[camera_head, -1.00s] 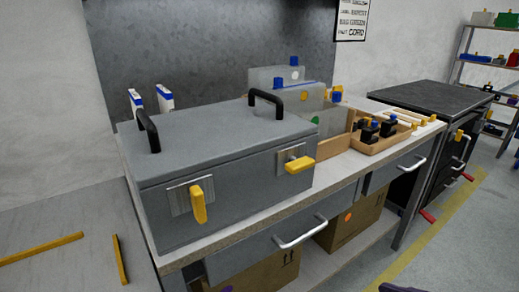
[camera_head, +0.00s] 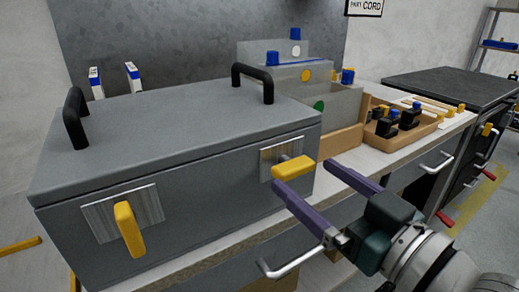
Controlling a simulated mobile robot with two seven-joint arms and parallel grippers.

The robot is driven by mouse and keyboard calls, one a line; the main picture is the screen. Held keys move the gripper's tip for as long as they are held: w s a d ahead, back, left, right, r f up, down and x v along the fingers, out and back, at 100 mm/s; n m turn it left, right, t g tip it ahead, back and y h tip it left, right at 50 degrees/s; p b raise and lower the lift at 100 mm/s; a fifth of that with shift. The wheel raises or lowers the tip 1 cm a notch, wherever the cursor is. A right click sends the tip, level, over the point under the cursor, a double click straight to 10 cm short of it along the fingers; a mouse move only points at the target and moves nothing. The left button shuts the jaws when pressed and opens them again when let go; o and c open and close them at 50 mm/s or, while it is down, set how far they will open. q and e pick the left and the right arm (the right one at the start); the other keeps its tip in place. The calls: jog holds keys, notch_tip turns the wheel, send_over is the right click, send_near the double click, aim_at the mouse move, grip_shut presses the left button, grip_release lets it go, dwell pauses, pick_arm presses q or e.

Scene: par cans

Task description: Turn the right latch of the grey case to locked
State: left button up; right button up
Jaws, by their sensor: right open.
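The grey case (camera_head: 200,150) stands shut on the workbench, with two black handles on its lid. Its right latch (camera_head: 293,168) is a yellow lever on a metal plate and lies roughly horizontal. The left latch (camera_head: 129,229) is a yellow lever that hangs roughly vertical. My right gripper (camera_head: 305,176) comes in from the lower right, with its two purple fingers spread wide. One fingertip is close by the right latch, just below it in the picture; I cannot tell whether they touch. The other finger is off to the right. My left gripper is not in view.
A wooden tray (camera_head: 405,137) with black and blue parts stands right of the case, beside grey bins (camera_head: 335,104). A drawer handle (camera_head: 293,263) sticks out below the bench top. A dark cabinet (camera_head: 440,86) stands farther right.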

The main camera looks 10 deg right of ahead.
aim_at(294, 168)
jog(key=shift+x, duration=1.45)
jog(key=c, duration=1.2)
